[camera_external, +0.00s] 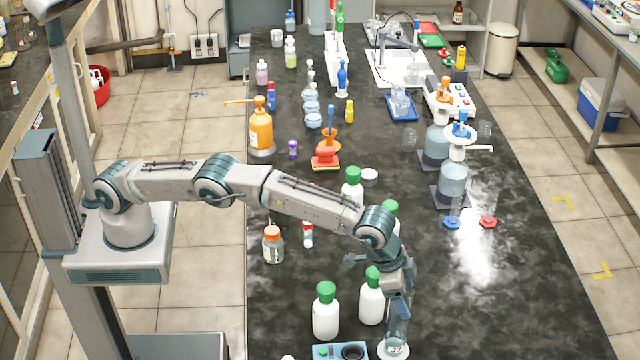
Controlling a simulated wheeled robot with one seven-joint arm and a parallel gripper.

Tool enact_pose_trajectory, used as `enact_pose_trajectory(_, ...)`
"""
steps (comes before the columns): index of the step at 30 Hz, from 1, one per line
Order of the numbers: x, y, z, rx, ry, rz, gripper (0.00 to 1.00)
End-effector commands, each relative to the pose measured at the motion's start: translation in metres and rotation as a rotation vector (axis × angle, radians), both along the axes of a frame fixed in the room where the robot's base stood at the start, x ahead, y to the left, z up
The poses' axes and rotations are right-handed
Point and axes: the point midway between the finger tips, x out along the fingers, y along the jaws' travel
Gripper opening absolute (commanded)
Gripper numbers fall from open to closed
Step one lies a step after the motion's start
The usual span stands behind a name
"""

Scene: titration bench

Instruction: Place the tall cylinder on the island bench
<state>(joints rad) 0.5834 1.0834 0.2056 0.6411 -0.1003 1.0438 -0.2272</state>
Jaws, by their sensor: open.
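The island bench (540,285) is the long dark marbled counter running through the middle of the external view. My arm reaches across it from the left. My gripper (398,312) is open and points down near the front of the bench. A clear glass cylinder-like vessel (395,334) with a pale round base is right at or just below the fingers; I cannot tell whether they touch it. Two slim clear cylinders stand further back right, one on a blue foot (452,223) and one on a red foot (488,222). Which one is the tall cylinder is unclear.
White green-capped bottles (326,315) stand close left of my gripper, with more behind under my forearm. A blue device (342,352) lies at the front edge. The right front of the bench is clear.

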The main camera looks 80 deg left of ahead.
Motion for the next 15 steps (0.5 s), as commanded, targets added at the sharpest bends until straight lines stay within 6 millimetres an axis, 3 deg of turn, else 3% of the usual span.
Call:
enact_pose_trajectory(8,-0.012,0.003,0.031,-0.003,-0.003,-0.001,0.72)
enact_pose_trajectory(15,-0.031,0.008,0.080,-0.003,-0.004,-0.002,0.72)
